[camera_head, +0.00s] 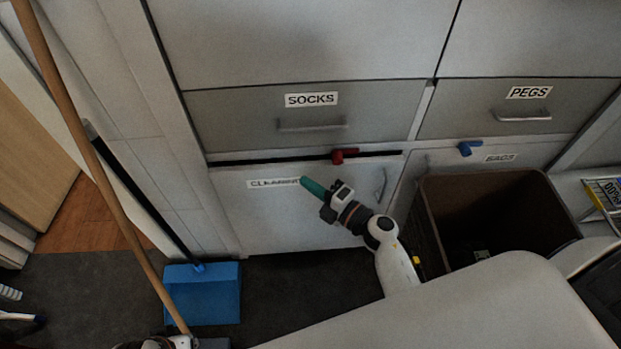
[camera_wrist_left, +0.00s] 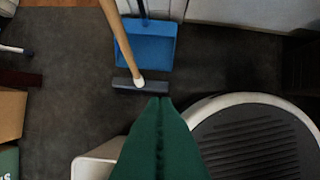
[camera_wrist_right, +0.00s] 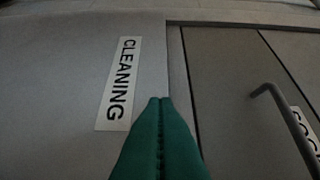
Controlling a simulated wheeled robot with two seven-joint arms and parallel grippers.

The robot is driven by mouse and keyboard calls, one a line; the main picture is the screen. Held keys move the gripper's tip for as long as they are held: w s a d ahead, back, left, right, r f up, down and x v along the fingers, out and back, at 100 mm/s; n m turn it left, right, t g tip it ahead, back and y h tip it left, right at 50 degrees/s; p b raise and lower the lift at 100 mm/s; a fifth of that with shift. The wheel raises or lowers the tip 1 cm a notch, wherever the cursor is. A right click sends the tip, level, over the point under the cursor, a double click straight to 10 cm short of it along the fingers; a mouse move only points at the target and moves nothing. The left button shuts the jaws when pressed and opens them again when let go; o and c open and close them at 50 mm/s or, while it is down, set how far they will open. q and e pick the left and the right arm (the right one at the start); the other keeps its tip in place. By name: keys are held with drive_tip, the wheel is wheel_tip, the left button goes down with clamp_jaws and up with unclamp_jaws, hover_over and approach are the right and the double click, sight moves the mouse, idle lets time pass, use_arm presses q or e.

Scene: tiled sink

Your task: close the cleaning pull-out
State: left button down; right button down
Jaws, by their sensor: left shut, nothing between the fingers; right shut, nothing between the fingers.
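The cleaning pull-out (camera_head: 270,215) is the low pale front under the SOCKS drawer, with its CLEANING label (camera_head: 273,183) at the upper left. A dark gap shows along its top edge, so it stands a little out. My right gripper (camera_head: 307,183), with green fingers, is shut and empty in front of it, beside the label's right end. Whether it touches cannot be told. In the right wrist view the fingers (camera_wrist_right: 160,105) point at the front next to the CLEANING label (camera_wrist_right: 118,83). My left gripper (camera_wrist_left: 160,103) is shut and empty above the dark floor.
A red catch (camera_head: 343,155) sits above the pull-out and a blue catch (camera_head: 468,148) above the BAGS front. A brown bin (camera_head: 440,225) stands to the right. A blue dustpan (camera_head: 203,292) and a wooden broom handle (camera_head: 100,170) are at the left.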

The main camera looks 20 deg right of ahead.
sight(312, 169)
use_arm(q)
drive_tip(key=shift+r, duration=0.6)
use_arm(e)
drive_tip(key=shift+w+d, duration=0.3)
drive_tip(key=shift+w, duration=0.65)
drive_tip(key=w, duration=0.1)
drive_tip(key=w+d, duration=0.1)
drive_tip(key=w, duration=0.1)
drive_tip(key=shift+w, duration=0.2)
drive_tip(key=shift+w+d+r, duration=0.1)
drive_tip(key=shift+d, duration=0.05)
drive_tip(key=shift+r, duration=0.1)
use_arm(q)
drive_tip(key=shift+s+r, duration=0.2)
drive_tip(key=shift+r, duration=0.15)
